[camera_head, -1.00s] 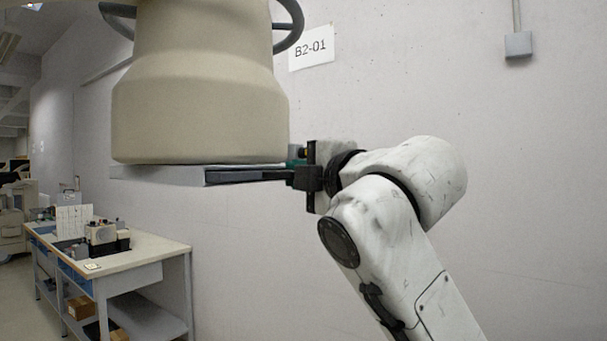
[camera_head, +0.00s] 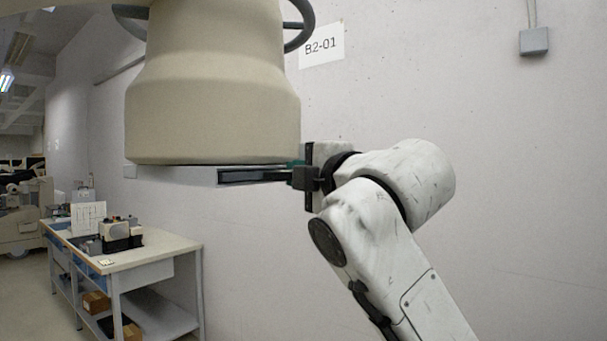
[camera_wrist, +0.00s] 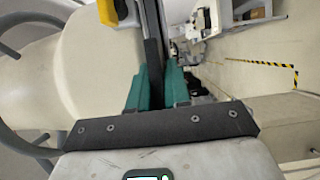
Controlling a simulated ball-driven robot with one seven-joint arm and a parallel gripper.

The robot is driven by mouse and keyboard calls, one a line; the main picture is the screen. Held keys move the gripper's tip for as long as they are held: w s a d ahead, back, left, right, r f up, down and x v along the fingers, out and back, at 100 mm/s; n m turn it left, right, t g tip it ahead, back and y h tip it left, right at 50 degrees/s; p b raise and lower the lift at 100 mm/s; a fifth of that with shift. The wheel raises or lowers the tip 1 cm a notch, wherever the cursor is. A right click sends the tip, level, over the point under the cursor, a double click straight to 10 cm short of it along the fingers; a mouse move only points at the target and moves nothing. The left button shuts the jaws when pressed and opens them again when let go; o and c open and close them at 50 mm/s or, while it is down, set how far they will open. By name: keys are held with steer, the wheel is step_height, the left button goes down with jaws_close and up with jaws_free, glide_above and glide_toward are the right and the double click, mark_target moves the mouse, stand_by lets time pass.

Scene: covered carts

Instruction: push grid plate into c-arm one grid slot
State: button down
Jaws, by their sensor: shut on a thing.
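The c-arm's large beige head (camera_head: 212,100) hangs at upper middle-left in the head view. A thin grey slot housing (camera_head: 175,175) lies flat under it, with a dark opening at its right end. The dark grid plate (camera_head: 262,175) lies level, its right end outside the opening; how deep its left part sits is hidden. My gripper (camera_head: 298,176) is at the right end of the plate, close beside the head. In the wrist view, the green fingers of my gripper (camera_wrist: 155,88) are shut on the dark plate (camera_wrist: 152,50), beside the pale head (camera_wrist: 90,60).
A dark curved handle (camera_head: 300,25) sticks out at the head's upper right. A wall with a B2-01 sign (camera_head: 321,46) stands behind. A workbench (camera_head: 150,255) with equipment stands at lower left. Floor with yellow-black tape (camera_wrist: 262,64) shows in the wrist view.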

steer(key=c, duration=1)
jaws_free()
steer(key=shift+f, duration=0.1)
steer(key=b+v, duration=0.3)
steer(key=v, duration=0.8)
steer(key=shift+b, duration=0.3)
steer(key=shift+w, duration=0.1)
